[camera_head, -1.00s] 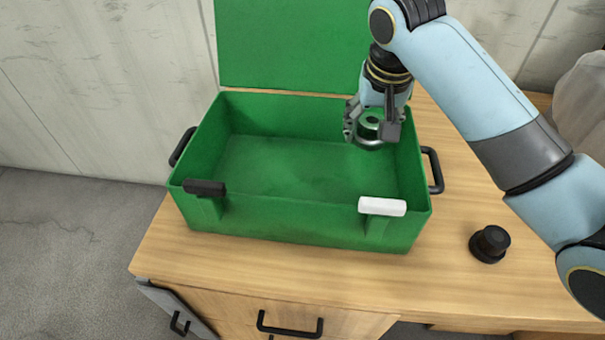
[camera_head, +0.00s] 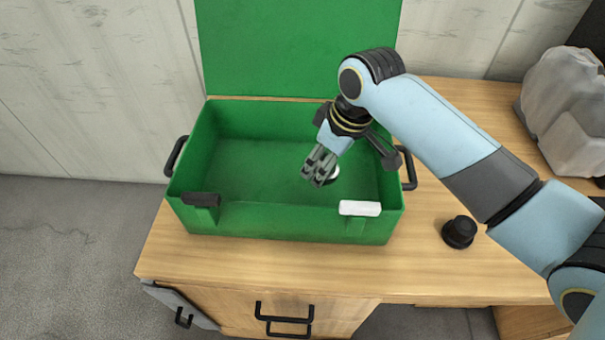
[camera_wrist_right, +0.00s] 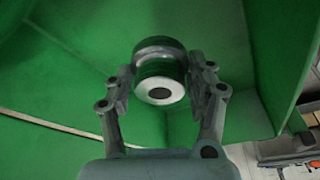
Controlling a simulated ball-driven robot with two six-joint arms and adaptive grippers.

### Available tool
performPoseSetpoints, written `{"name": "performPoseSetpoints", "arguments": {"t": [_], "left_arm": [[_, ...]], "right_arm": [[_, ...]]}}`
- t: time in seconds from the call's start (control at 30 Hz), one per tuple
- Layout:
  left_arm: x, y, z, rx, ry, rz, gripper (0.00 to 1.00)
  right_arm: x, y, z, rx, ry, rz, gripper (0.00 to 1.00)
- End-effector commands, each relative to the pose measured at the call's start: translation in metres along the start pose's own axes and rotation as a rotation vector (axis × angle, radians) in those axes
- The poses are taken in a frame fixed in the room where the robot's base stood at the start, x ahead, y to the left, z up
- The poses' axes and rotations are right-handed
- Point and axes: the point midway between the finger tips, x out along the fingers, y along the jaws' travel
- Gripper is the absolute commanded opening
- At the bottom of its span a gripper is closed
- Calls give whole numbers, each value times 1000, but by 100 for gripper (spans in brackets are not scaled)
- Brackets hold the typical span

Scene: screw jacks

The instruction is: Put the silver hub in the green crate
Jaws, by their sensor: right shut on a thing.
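The silver hub (camera_wrist_right: 160,90) is a round, shiny stepped piece with a dark centre hole, and it reflects the green around it. My right gripper (camera_wrist_right: 160,88) is shut on it, with a finger on each side. In the head view the right gripper (camera_head: 322,168) points down inside the open green crate (camera_head: 270,222), right of its middle. Only a small bright part of the hub (camera_head: 333,173) shows there, behind the fingers. Whether the hub touches the crate floor I cannot tell. My left gripper is not in view.
The crate's green lid (camera_head: 298,48) stands open at the back. The crate has a black latch (camera_head: 201,199) and a white latch (camera_head: 360,208) in front. A black knob-like part (camera_head: 459,232) stands on the wooden table (camera_head: 420,265) to the right. A grey-white lump (camera_head: 565,110) is at the back right.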

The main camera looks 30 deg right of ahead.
Motion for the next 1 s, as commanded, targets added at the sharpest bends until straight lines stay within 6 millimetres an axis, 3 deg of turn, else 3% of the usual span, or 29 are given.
{"name": "performPoseSetpoints", "arguments": {"t": [0.1, 0.3, 0.63, 1.0], "left_arm": [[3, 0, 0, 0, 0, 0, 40], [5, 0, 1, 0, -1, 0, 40], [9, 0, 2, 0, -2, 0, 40], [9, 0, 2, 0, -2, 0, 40]], "right_arm": [[20, -2, -21, 1, 3, -2, 0], [37, -3, -36, 1, 2, 0, 0], [74, -3, -26, 1, 0, 1, 0], [78, -3, -25, 1, 1, 1, 0]]}}
